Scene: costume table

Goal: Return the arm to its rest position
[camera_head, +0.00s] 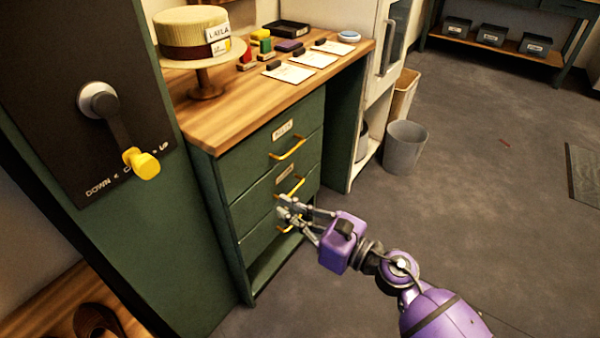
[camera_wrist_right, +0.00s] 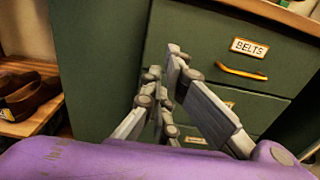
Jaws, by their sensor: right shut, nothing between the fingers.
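My right arm is purple and comes in from the bottom right of the head view. Its gripper (camera_head: 284,207) is shut and empty, in front of the lower drawers of a green cabinet (camera_head: 225,200). In the right wrist view the grey fingers (camera_wrist_right: 165,95) come together in front of the drawer fronts. The top drawer (camera_wrist_right: 235,50) carries a "BELTS" label and a yellow handle. I cannot tell whether the fingers touch the cabinet. My left gripper is not in view.
A wooden top (camera_head: 245,105) bears a hat on a stand (camera_head: 205,85), cards and small blocks. A yellow-handled lever (camera_head: 140,163) is on the left panel. A grey bin (camera_head: 405,147) stands behind. Shoes (camera_wrist_right: 30,98) lie on a shelf at left. The floor at right is mostly clear.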

